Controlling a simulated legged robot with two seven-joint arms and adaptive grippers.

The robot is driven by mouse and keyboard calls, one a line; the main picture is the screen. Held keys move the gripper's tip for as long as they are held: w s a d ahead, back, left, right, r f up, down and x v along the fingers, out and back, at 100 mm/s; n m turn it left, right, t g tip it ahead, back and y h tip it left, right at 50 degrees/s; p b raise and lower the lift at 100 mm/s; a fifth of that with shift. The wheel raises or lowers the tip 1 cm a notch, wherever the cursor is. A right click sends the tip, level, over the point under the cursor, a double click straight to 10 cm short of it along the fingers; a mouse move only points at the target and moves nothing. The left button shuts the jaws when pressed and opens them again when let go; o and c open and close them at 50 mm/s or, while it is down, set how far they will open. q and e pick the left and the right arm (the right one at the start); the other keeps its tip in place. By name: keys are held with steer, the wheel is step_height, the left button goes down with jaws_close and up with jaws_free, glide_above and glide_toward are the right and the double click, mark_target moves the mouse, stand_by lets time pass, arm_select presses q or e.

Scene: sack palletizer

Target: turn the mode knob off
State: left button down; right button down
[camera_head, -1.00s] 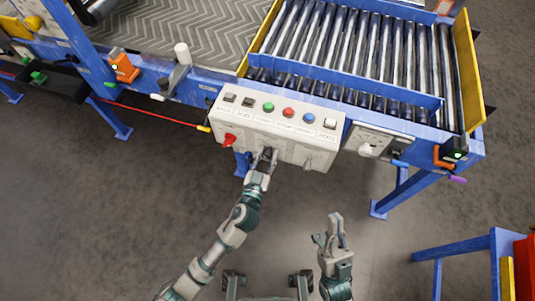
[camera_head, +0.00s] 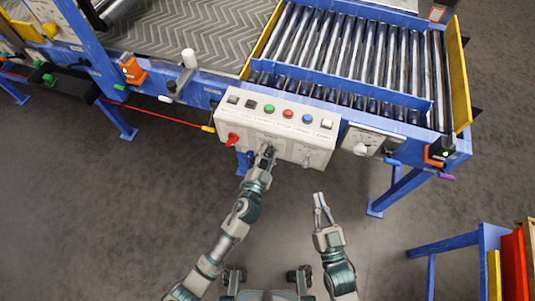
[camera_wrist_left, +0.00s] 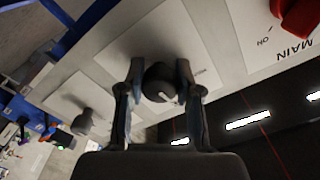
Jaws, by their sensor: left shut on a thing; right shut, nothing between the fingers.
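The mode knob (camera_wrist_left: 160,84) is a round black knob with a white pointer mark on a pale plate of the control box (camera_head: 225,115). In the left wrist view it sits between the two fingers of my left gripper (camera_wrist_left: 158,82), which are shut on it. In the head view my left gripper (camera_head: 266,152) covers most of the knob at the front of the box. The plate's lettering is too small and upside down to read fully. My right gripper (camera_head: 320,200) is shut and empty, low and right of the box, over the floor.
A red switch (camera_head: 233,139) sits left of the knob, beside "MAIN" lettering in the wrist view. Another knob (camera_head: 308,158) is to the right. Colored buttons line the box top. A roller conveyor (camera_head: 345,50) stands behind. The floor in front is clear.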

arm_select(q)
steer(key=shift+r+m, duration=0.2)
steer(key=shift+m, duration=0.6)
arm_select(e)
steer(key=shift+w+f+g, duration=0.1)
steer(key=shift+f+g, duration=0.5)
steer(key=shift+f, duration=0.15)
steer(key=shift+w, duration=0.1)
arm_select(q)
steer(key=c, duration=0.9)
jaws_free()
steer(key=shift+o, duration=0.7)
steer(key=shift+w+d+f, duration=0.1)
steer(key=shift+f, duration=0.05)
arm_select(e)
steer(key=shift+d, duration=0.2)
arm_select(q)
steer(key=shift+s, duration=0.4)
steer(key=v, duration=1.1)
